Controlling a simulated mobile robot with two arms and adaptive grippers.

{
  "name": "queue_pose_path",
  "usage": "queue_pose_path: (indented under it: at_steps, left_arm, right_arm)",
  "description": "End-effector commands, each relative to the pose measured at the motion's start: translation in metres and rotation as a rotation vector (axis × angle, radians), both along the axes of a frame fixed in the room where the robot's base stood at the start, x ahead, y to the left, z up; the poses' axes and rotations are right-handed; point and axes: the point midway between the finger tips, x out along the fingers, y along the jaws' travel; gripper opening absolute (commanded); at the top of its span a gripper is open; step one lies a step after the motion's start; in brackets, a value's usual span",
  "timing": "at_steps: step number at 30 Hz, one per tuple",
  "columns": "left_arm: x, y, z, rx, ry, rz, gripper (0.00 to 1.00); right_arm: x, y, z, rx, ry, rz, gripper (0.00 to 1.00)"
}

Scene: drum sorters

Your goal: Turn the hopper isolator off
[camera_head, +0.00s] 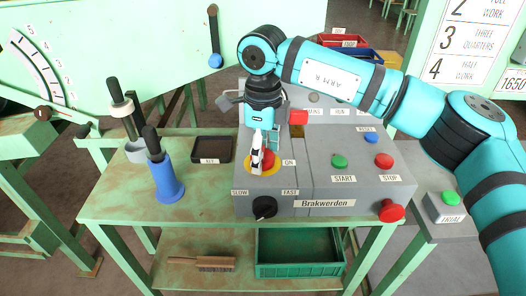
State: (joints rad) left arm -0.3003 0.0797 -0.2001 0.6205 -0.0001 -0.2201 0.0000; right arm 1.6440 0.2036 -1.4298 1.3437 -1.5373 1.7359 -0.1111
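The isolator (275,166) is a red knob on a yellow disc, on the sloped face of a grey control box. An ON label (289,162) is on its right. My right gripper (258,165) comes down from above over the knob, and its white and black finger covers part of it. I see the fingers nearly edge-on, so I cannot tell whether they are open, shut or touching the knob. The side of the knob towards the box's left edge is hidden. My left gripper is not in view.
The grey control box (345,206) also has a black SLOW/FAST dial (264,207), a green START button (340,161), and red STOP (384,160) and side (391,211) buttons. A blue-handled tool (166,180) and a dark tray (212,149) stand left on the green bench (125,208).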

Motion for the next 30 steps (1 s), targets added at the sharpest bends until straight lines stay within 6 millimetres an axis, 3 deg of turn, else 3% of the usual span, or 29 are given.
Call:
queue_pose_path:
  at_steps: [9,13,24,30]
  left_arm:
    - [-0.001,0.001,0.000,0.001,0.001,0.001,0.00]
    - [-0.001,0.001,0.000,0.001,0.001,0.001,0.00]
    - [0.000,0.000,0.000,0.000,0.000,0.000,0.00]
    - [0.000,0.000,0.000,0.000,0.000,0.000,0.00]
  right_arm:
    - [0.000,0.000,0.000,-0.001,0.003,0.000,0.71]
    - [0.000,0.000,0.010,0.000,0.001,-0.001,0.71]
    - [0.000,0.000,0.084,0.000,-0.001,-0.001,0.71]
    - [0.000,0.000,0.112,-0.001,0.001,0.000,0.71]
